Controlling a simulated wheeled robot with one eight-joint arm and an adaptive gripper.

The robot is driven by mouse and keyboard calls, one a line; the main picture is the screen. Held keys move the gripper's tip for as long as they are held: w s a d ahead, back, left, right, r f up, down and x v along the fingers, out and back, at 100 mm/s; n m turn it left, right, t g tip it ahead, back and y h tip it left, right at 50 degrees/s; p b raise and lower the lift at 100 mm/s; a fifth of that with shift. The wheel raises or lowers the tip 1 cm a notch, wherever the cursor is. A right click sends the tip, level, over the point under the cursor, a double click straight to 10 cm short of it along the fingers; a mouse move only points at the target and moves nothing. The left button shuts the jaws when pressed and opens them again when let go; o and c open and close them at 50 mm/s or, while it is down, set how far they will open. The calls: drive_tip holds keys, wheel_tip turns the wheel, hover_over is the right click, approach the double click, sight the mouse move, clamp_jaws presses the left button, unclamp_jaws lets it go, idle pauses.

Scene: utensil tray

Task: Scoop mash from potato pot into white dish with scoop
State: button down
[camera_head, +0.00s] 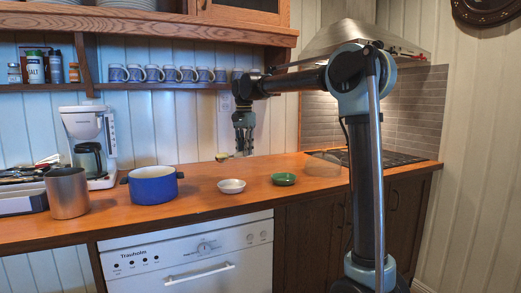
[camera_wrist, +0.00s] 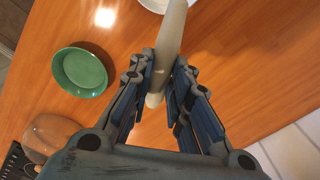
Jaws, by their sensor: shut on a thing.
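My gripper (camera_head: 243,150) is shut on the scoop (camera_head: 223,157) and holds it above the counter. In the wrist view the scoop's pale handle (camera_wrist: 168,50) sits between the two fingers (camera_wrist: 160,75). The scoop's head is small in the head view and looks yellowish; I cannot tell if mash is in it. The white dish (camera_head: 232,186) stands on the counter below the scoop, and its edge shows at the top of the wrist view (camera_wrist: 155,4). The blue pot (camera_head: 152,190) stands left of the white dish; its contents are hidden.
A green dish (camera_head: 283,179) stands right of the white dish. A metal canister (camera_head: 67,193), a white coffee maker (camera_head: 88,135) and a utensil tray (camera_head: 22,203) stand at the left. A brownish rounded object (camera_head: 322,164) is near the cooktop (camera_head: 385,158). Mugs (camera_head: 152,74) line the shelf above.

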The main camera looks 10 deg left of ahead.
drive_tip(key=shift+w+d, duration=0.3)
drive_tip(key=shift+w, duration=0.05)
drive_tip(key=shift+w+d+m, duration=0.15)
drive_tip(key=shift+w+d, duration=0.25)
drive_tip(key=shift+d, duration=0.35)
drive_tip(key=shift+w+d+m, duration=0.15)
drive_tip(key=shift+w+d, duration=0.25)
drive_tip(key=shift+d, duration=0.35)
drive_tip(key=s+a+r+t+h, duration=0.3)
drive_tip(key=s+t+h, duration=0.1)
drive_tip(key=s+t, duration=0.2)
drive_tip(key=s+a+r+t+h, duration=0.3)
drive_tip(key=s+a+t+h, duration=0.1)
drive_tip(key=t, duration=0.3)
drive_tip(key=shift+s+r+t, duration=0.25)
drive_tip(key=shift+s+t, duration=0.15)
drive_tip(key=shift+s, duration=0.5)
drive_tip(key=shift+a, duration=0.1)
